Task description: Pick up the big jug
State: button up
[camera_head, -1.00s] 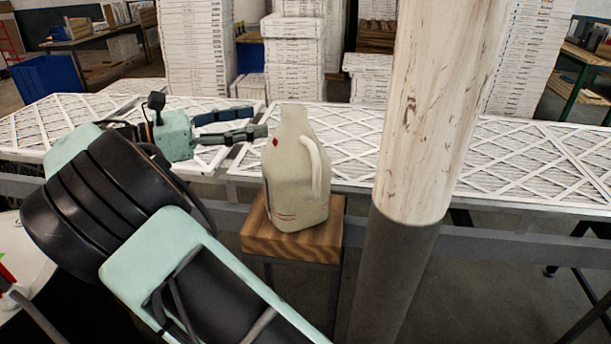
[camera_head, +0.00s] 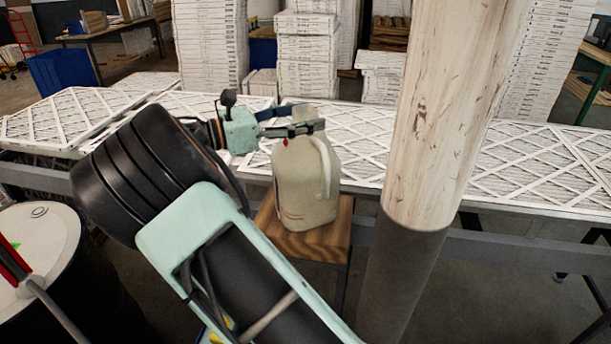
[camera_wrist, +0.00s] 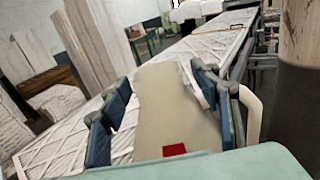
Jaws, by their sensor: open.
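The big jug (camera_head: 306,185) is beige with a loop handle on its right side and a small red mark. It stands upright on a small wooden-topped stool (camera_head: 300,240). My gripper (camera_head: 308,121) is at the jug's upper part, coming from the left, with its fingers open. In the wrist view the jug (camera_wrist: 175,105) lies between the two blue fingers of my gripper (camera_wrist: 165,110), with the handle beyond the right finger. I cannot tell whether the fingers touch the jug.
A thick pole (camera_head: 440,120), pale above and grey below, stands just right of the jug. A long table with white lattice-faced filters (camera_head: 370,135) runs behind it. Stacks of white boxes (camera_head: 308,70) stand farther back. A drum (camera_head: 40,240) is at the lower left.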

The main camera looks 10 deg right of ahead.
jog(key=shift+d, duration=0.1)
jog(key=shift+c, duration=0.2)
grip_shut()
